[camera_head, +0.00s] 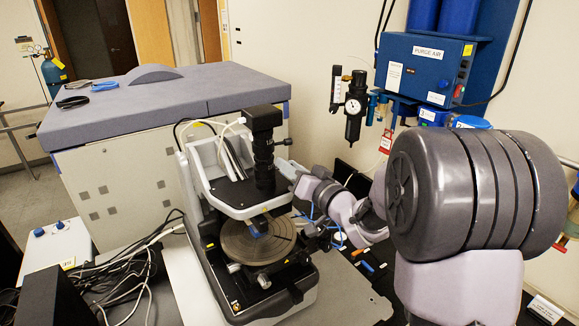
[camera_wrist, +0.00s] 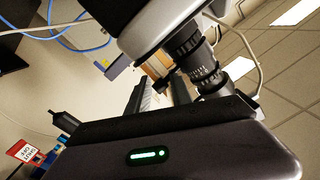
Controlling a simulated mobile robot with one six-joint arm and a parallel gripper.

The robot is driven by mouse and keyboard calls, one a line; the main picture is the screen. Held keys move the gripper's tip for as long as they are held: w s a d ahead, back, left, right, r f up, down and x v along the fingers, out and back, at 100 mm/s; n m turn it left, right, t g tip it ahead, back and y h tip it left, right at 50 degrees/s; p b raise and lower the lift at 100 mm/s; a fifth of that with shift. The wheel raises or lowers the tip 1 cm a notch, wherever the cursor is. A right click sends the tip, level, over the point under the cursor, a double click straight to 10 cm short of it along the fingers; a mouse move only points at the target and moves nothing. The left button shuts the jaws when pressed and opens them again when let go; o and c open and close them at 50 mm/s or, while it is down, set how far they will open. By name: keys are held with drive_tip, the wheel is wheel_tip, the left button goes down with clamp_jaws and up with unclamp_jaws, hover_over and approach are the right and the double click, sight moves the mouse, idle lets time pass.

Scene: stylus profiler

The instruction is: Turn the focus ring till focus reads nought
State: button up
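The stylus profiler (camera_head: 205,185) stands on the bench, with a black upright optics column (camera_head: 264,150) over its round grooved stage (camera_head: 258,240). The focus ring seems to be one of the ribbed dark bands on the lens barrel (camera_wrist: 192,58) in the wrist view. I cannot single it out in the head view. My gripper (camera_head: 289,170) reaches in from the right, close beside the column. In the wrist view my gripper (camera_wrist: 158,88) shows two dark fingers with a gap between them, near the barrel. Contact with the ring cannot be made out. No focus reading is legible.
A blue purge air box (camera_head: 424,70) and a regulator with a gauge (camera_head: 353,106) are on the wall at right. A large grey-topped cabinet (camera_head: 160,95) stands behind the profiler. Tangled cables (camera_head: 120,280) lie at left.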

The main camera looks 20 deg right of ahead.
drive_tip(key=shift+c, duration=0.5)
clamp_jaws()
idle(0.8)
